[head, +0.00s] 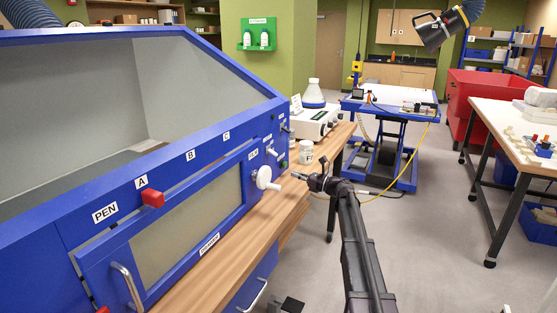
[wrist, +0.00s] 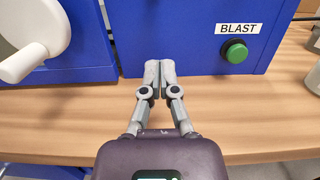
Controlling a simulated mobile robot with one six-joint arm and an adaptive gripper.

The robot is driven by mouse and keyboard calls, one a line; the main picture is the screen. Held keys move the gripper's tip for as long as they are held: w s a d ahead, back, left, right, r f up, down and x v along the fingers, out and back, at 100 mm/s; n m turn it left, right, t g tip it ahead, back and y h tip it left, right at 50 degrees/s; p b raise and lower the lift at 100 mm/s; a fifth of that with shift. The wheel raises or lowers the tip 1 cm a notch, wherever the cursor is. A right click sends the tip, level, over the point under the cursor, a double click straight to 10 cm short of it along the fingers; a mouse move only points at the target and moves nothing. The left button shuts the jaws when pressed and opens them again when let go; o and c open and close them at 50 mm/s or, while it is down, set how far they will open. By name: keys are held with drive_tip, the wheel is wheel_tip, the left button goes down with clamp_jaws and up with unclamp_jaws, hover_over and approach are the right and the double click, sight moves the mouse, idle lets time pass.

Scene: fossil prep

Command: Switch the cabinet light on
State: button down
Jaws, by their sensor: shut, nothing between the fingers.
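The blue cabinet (head: 190,165) with a sloped window fills the left of the head view. Small controls sit at the right end of its front: a pale lever (head: 271,151) and, above it, another small fitting (head: 285,129). I cannot read which one is the light. A green button (wrist: 235,52) labelled BLAST shows in the wrist view, right of my fingertips. My gripper (wrist: 160,68) is shut and empty, over the wooden bench edge in front of the cabinet's lower front. It also shows in the head view (head: 297,176), right of the white round handle.
A jar (head: 306,153) and a white device (head: 314,124) stand on the bench (head: 205,283).

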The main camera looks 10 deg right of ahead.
sight(268, 161)
drive_tip(key=shift+w, duration=0.1)
drive_tip(key=p+x, duration=0.1)
drive_tip(key=x, duration=0.9)
drive_tip(key=shift+a, duration=0.1)
drive_tip(key=shift+s+d+r+p, duration=0.15)
drive_tip(key=shift+d+r+p, duration=0.05)
drive_tip(key=shift+r+p, duration=0.25)
drive_tip(key=shift+s+d+r+p, duration=0.15)
drive_tip(key=shift+d+r+p, duration=0.05)
drive_tip(key=shift+r+p, duration=0.25)
drive_tip(key=shift+s+d+r+p, duration=0.15)
drive_tip(key=shift+d+r+p, duration=0.05)
drive_tip(key=shift+r+p, duration=0.25)
drive_tip(key=shift+s+d+r+p, duration=0.15)
drive_tip(key=shift+d+r+p, duration=0.05)
drive_tip(key=shift+r+p, duration=0.25)
